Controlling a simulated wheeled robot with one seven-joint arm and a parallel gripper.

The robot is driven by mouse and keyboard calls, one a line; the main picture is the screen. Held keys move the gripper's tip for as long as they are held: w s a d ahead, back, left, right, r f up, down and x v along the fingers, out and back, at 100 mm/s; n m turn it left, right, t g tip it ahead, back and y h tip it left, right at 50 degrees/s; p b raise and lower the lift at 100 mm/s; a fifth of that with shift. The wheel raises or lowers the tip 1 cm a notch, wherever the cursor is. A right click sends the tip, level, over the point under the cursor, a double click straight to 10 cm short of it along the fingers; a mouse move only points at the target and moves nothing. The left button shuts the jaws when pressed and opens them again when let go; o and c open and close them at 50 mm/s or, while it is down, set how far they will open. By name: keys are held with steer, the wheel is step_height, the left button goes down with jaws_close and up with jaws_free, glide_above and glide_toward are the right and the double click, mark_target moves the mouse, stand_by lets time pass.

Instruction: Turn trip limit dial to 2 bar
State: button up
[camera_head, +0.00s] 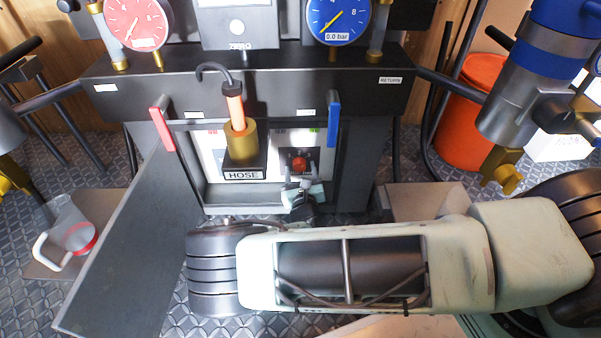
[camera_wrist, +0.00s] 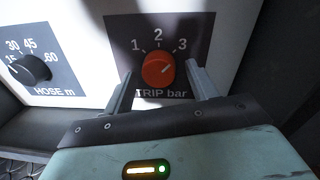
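The trip limit dial (camera_wrist: 158,69) is a round orange-red knob on a dark plate marked "TRIP bar", with 1, 2 and 3 above it. Its small pale pointer mark seems to point up and right, toward the 3. In the head view the dial (camera_head: 299,163) shows as a red knob inside the open cabinet. My gripper (camera_wrist: 159,70) is open, one finger at the lower left of the dial and one at its right. Gaps seem to show between fingers and knob; contact is unclear. In the head view my gripper (camera_head: 303,187) is just below the dial.
A black "HOSE m" dial (camera_wrist: 31,69) sits left of the trip dial. A brass hose fitting (camera_head: 240,140) stands left of my gripper. Red (camera_head: 161,129) and blue (camera_head: 334,118) handles hang at the cabinet's sides. An open grey door (camera_head: 140,230) extends left.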

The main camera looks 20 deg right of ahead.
steer(key=c, duration=0.9)
steer(key=shift+o, duration=0.2)
steer(key=shift+r+p, duration=0.1)
steer(key=shift+p, duration=0.3)
steer(key=shift+r+n+p, duration=0.15)
steer(key=shift+n+p, duration=0.55)
steer(key=shift+p, duration=0.05)
steer(key=n+p, duration=0.2)
steer(key=shift+p, duration=0.3)
steer(key=shift+n+p, duration=1.45)
steer(key=shift+n, duration=1.15)
steer(key=shift+g, duration=0.3)
steer(key=o, duration=1)
